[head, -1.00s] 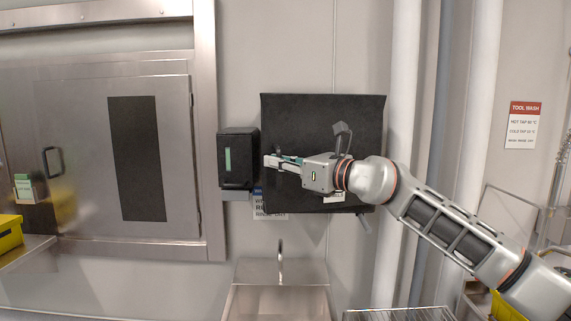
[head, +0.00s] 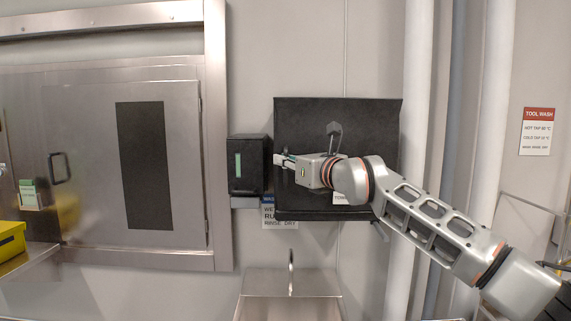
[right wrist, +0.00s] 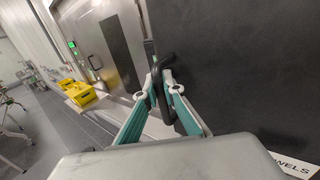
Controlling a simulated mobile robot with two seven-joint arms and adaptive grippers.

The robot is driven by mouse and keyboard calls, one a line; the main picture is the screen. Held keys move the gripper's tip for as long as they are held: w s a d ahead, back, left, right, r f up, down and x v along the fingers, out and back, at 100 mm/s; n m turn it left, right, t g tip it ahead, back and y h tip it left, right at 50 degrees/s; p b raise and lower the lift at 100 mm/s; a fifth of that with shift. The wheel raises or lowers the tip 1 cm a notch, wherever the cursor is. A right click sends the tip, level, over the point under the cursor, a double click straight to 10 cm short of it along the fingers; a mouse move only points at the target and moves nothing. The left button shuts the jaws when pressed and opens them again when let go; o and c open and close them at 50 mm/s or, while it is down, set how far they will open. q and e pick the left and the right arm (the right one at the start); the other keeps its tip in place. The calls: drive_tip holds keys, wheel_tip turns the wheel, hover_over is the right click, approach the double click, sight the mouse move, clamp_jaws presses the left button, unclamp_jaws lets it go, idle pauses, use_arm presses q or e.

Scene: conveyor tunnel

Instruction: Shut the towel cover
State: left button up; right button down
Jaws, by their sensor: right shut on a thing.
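The towel cover (head: 360,115) is a broad black panel on the wall in the head view, partly hidden behind my right arm. In the right wrist view the dark panel (right wrist: 240,70) fills the right side, with a white label ending in "WELS" at its lower corner. My right gripper (head: 281,160) is near the panel's left edge. In the right wrist view its fingertips (right wrist: 160,86) are closed around a dark bar-like handle (right wrist: 161,102) beside the panel. How far the cover stands open is hard to tell. My left gripper is not in view.
A black dispenser (head: 249,164) with a green window hangs close to the left of the cover. A steel basin with a tap (head: 291,283) is below. White vertical pipes (head: 409,90) stand to the right. A steel door (head: 85,160) is at left.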

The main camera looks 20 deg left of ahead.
drive_tip(key=shift+w+d, duration=0.2)
drive_tip(key=c, duration=2.2)
unclamp_jaws()
drive_tip(key=shift+d, duration=0.1)
drive_tip(key=shift+o, duration=0.2)
drive_tip(key=shift+s, duration=0.15)
drive_tip(key=v, duration=1.2)
